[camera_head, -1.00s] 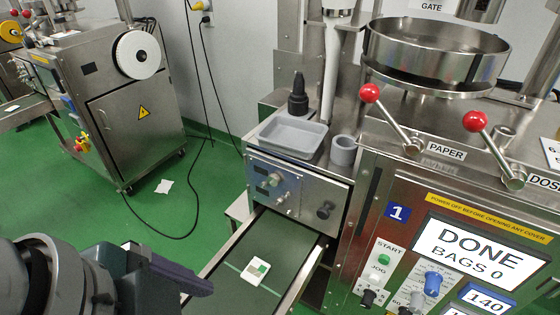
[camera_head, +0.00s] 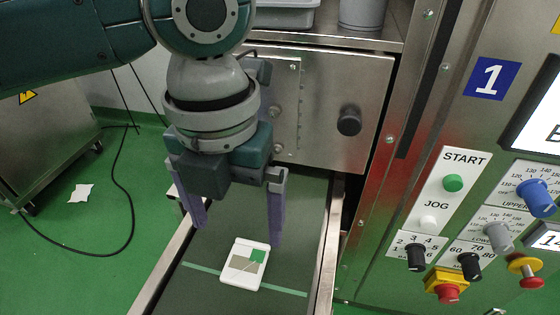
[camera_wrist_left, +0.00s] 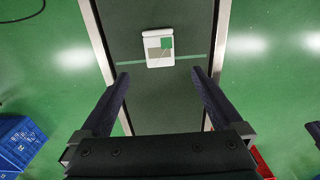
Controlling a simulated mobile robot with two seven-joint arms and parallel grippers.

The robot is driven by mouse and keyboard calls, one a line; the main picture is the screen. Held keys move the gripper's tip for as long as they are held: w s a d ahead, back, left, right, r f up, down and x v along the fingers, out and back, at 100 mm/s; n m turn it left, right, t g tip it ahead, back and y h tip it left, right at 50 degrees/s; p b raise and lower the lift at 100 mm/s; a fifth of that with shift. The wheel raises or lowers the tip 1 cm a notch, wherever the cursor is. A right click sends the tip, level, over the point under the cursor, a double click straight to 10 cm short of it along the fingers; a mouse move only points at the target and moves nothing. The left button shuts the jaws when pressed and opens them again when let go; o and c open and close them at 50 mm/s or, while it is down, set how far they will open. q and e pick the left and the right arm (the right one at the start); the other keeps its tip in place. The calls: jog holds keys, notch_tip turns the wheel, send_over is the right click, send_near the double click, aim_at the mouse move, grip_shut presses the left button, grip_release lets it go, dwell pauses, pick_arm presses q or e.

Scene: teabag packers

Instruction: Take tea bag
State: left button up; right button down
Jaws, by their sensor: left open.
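A white tea bag (camera_head: 244,278) with a green and beige printed tag lies flat on the dark green conveyor belt (camera_head: 205,250), across a light green line. In the left wrist view the tea bag (camera_wrist_left: 158,50) lies beyond the fingertips, roughly centred between them. My left gripper (camera_head: 238,232) points down over the belt with its two dark fingers wide apart and nothing between them. It also shows in the left wrist view (camera_wrist_left: 160,75). The fingers are apart from the tea bag.
Metal rails (camera_head: 325,245) edge the belt on both sides. The machine's control panel with a green START button (camera_head: 453,183) stands to the right. A steel box with a black knob (camera_head: 349,121) is behind the belt. A blue crate (camera_wrist_left: 18,140) shows at lower left in the wrist view.

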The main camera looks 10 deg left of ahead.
pick_arm(q)
jog(key=b, duration=0.1)
send_over(242, 271)
jog(key=f, duration=0.4)
jog(key=shift+w+d, duration=0.15)
jog(key=shift+d, duration=0.05)
jog(key=f, duration=0.1)
jog(key=f+b, duration=0.1)
jog(key=f, duration=0.1)
jog(key=f+b, duration=0.1)
jog(key=f, duration=0.1)
jog(key=shift+s+a+f, duration=0.2)
jog(key=shift+s, duration=0.05)
jog(key=shift+r, duration=0.1)
jog(key=c, duration=1.5)
